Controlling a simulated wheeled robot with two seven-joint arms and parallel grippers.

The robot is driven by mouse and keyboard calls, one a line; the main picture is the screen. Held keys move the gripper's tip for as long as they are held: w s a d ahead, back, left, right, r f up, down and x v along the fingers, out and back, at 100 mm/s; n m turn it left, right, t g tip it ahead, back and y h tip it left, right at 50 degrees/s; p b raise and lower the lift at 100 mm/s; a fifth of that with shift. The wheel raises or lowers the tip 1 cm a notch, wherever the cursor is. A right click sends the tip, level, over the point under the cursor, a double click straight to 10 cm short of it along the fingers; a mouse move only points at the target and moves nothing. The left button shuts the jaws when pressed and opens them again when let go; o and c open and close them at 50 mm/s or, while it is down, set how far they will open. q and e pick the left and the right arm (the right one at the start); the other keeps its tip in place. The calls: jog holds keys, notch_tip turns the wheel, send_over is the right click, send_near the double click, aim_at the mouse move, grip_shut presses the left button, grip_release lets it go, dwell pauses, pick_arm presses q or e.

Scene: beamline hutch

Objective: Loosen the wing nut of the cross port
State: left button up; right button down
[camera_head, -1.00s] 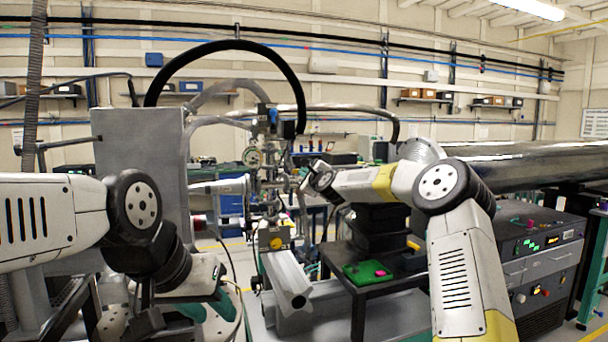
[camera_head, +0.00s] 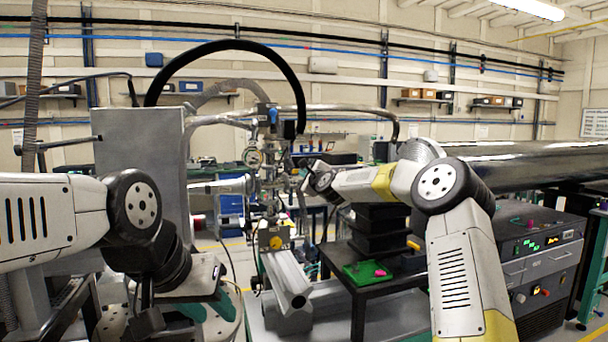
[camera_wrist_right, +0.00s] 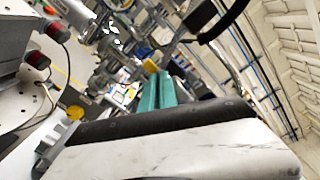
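The cross port stands in the crowded metal vacuum assembly (camera_head: 268,172) at the middle of the head view, with a round gauge (camera_head: 253,158) on it. I cannot pick out the wing nut among the small fittings. My right gripper (camera_head: 303,185) is at the right side of this assembly; its fingertips are too small to tell whether they touch anything. In the right wrist view, pale and dark gripper parts fill the bottom, and teal bars (camera_wrist_right: 160,92) show beyond them. My left gripper (camera_head: 148,322) hangs low at the left, away from the assembly; its finger opening is unclear.
A grey panel box (camera_head: 140,160) stands left of the assembly, under an arching black hose (camera_head: 235,45). A long metal tube (camera_head: 520,160) runs right. A rail (camera_head: 285,280) lies below.

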jog(key=n, duration=2.3)
jog(key=shift+d+f, duration=0.15)
jog(key=shift+f, duration=0.15)
dwell(0.3)
jog(key=c, duration=1.6)
grip_release()
jog(key=shift+c, duration=0.2)
jog(key=shift+w+d, duration=0.1)
